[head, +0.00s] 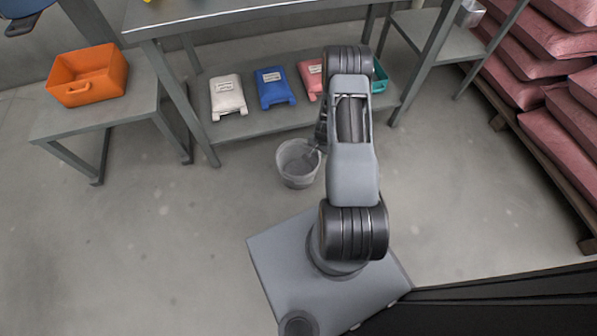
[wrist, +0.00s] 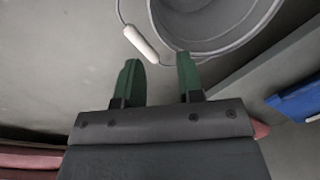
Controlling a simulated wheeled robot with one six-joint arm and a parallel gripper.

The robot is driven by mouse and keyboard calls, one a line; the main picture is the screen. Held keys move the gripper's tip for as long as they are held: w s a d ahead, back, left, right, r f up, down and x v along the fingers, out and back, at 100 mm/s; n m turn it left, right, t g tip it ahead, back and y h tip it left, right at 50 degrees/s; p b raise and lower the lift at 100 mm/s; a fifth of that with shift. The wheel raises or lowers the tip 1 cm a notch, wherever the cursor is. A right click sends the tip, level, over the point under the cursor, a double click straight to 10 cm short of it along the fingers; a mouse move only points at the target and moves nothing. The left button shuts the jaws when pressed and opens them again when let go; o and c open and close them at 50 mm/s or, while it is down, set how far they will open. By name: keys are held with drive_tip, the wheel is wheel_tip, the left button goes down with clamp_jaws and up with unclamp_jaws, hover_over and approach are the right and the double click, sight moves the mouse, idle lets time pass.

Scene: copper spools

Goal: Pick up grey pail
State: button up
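The grey pail (head: 297,164) stands upright on the floor in front of the workbench, left of my arm in the head view. In the wrist view the pail (wrist: 225,42) shows at the top with its open rim. Its wire handle hangs to the left and carries a white grip (wrist: 141,44). My gripper (wrist: 160,68) has two green fingers spread apart with nothing between them. The fingertips are close to the pail's near rim and the white grip; contact cannot be told. In the head view my gripper is mostly hidden behind my arm.
A workbench (head: 205,128) with a lower shelf stands behind the pail, holding a white bag (head: 228,96), a blue bag (head: 273,88) and a pink bag (head: 309,77). An orange bin (head: 87,75) sits on a low table at left. Stacked red sacks (head: 560,130) stand at right. Left floor is clear.

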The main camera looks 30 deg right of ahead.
wheel_tip(320, 180, down, 9)
drive_tip(key=b, duration=0.3)
drive_tip(key=shift+w+a+r, duration=0.1)
drive_tip(key=shift+w+a, duration=0.05)
wheel_tip(320, 180, down, 5)
drive_tip(key=b, duration=0.3)
drive_tip(key=shift+w, duration=0.1)
drive_tip(key=shift+c, duration=0.3)
clamp_jaws()
idle(0.8)
